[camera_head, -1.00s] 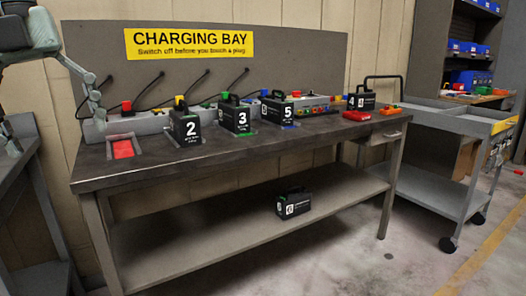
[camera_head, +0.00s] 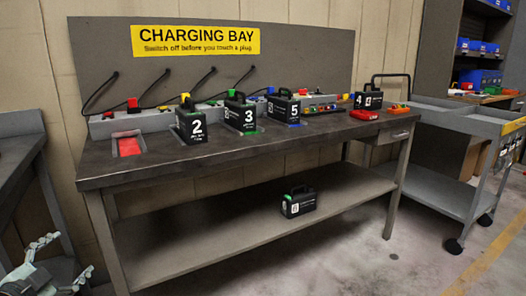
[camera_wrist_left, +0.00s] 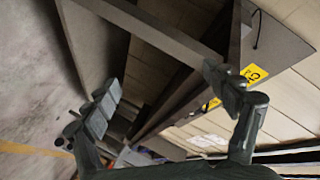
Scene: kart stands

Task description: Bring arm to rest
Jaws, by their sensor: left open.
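My left gripper (camera_head: 62,262) is low at the bottom left of the head view, in front of the left side table and below the bench top. Its fingers are spread and hold nothing. In the left wrist view the left gripper (camera_wrist_left: 170,100) shows two parted fingers with nothing between them; the view is tilted, with bench legs and the yellow sign beyond. My right gripper is in neither view.
The charging bench (camera_head: 230,160) carries black batteries numbered 2 (camera_head: 190,124), 3 (camera_head: 240,115) and others. Another battery (camera_head: 298,203) sits on its lower shelf. A grey side table (camera_head: 22,165) stands left, a grey cart (camera_head: 450,180) right. Floor in front is clear.

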